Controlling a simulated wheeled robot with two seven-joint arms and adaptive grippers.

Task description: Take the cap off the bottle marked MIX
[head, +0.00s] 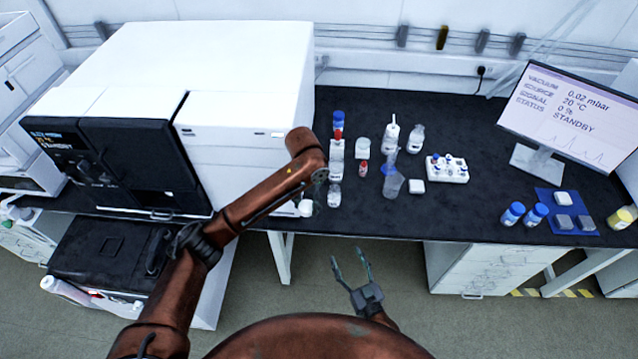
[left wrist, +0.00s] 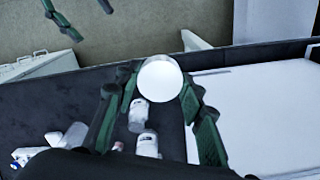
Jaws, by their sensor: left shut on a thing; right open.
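My left gripper (head: 311,199) is over the front edge of the black bench, its fingers partly hidden by the wrist. It is shut on a white round cap (head: 305,208). In the left wrist view the cap (left wrist: 160,80) sits between the two green-padded fingers, seen from above; I cannot tell whether a bottle is under it. Several small white-labelled bottles stand nearby, one just right of the gripper (head: 334,194) and one with a white cap farther back (head: 415,138). No MIX label is readable. My right gripper (head: 358,265) is open and empty, in front of the bench.
A large white instrument (head: 240,75) fills the bench's left. A blue-capped bottle (head: 338,122), a beaker (head: 393,184) and a white vial rack (head: 447,170) stand mid-bench. A monitor (head: 572,110) and a blue mat (head: 545,196) are at right. Bench between rack and mat is clear.

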